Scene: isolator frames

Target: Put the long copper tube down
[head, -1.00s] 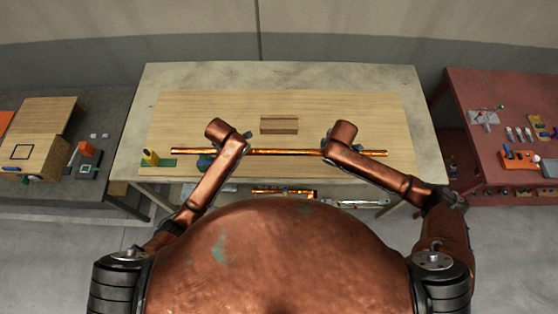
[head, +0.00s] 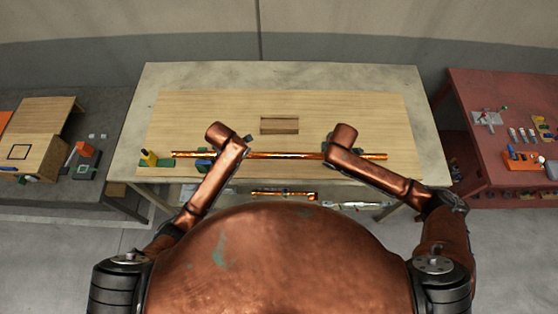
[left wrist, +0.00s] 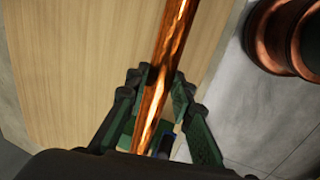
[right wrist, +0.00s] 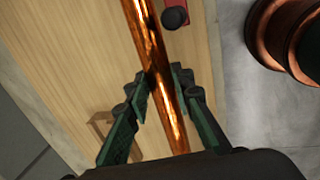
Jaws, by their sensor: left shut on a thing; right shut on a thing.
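The long copper tube (head: 285,155) lies level from left to right across the front part of the wooden board (head: 330,108) on the middle table. Whether it touches the board or hangs just above it, I cannot tell. My left gripper (left wrist: 162,92) is shut on the tube left of its middle, with green-padded fingers on both sides of it. My right gripper (right wrist: 160,90) is shut on the tube right of its middle in the same way. In the head view my arms mostly hide both grippers. The tube also runs through the left wrist view (left wrist: 174,40) and the right wrist view (right wrist: 148,35).
A wooden block (head: 279,125) sits behind the tube. A yellow item (head: 149,158) and a blue-green item (head: 203,164) are near the front left. A shorter copper piece (head: 283,194) is lower, below the table's front edge. The board's back is mostly clear.

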